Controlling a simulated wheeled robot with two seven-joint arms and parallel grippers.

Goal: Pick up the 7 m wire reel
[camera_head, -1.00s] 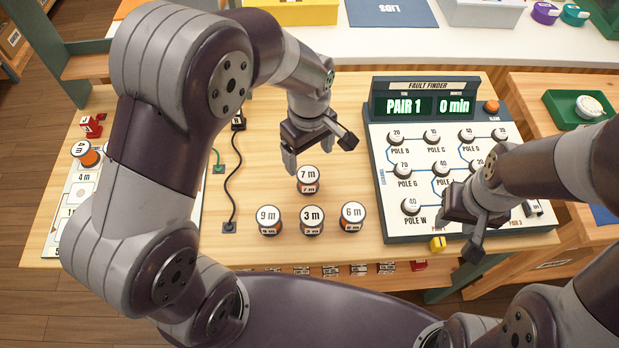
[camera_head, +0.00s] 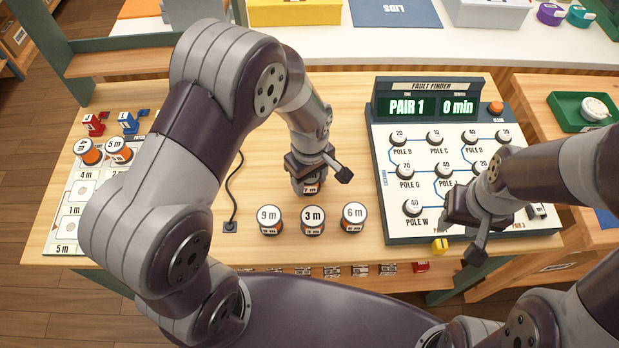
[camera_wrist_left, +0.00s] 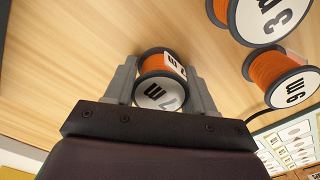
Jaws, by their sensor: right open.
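The 7 m wire reel (camera_wrist_left: 159,93), orange wire with a white labelled end, stands between the two fingers of my left gripper (camera_wrist_left: 162,82) in the left wrist view. Both fingers lie close along its sides. I cannot tell whether they press on it. In the head view my left gripper (camera_head: 308,183) is down over the reel on the table and hides most of it; a bit of its label (camera_head: 312,188) shows. My right gripper (camera_head: 478,228) is open and empty over the lower part of the fault finder panel.
The 9 m (camera_head: 270,220), 3 m (camera_head: 312,220) and 6 m (camera_head: 354,217) reels stand in a row just in front. The fault finder (camera_head: 400,228) is to the right. A board (camera_head: 68,232) with two reels is at the left. A black cable (camera_head: 236,190) lies left of my gripper.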

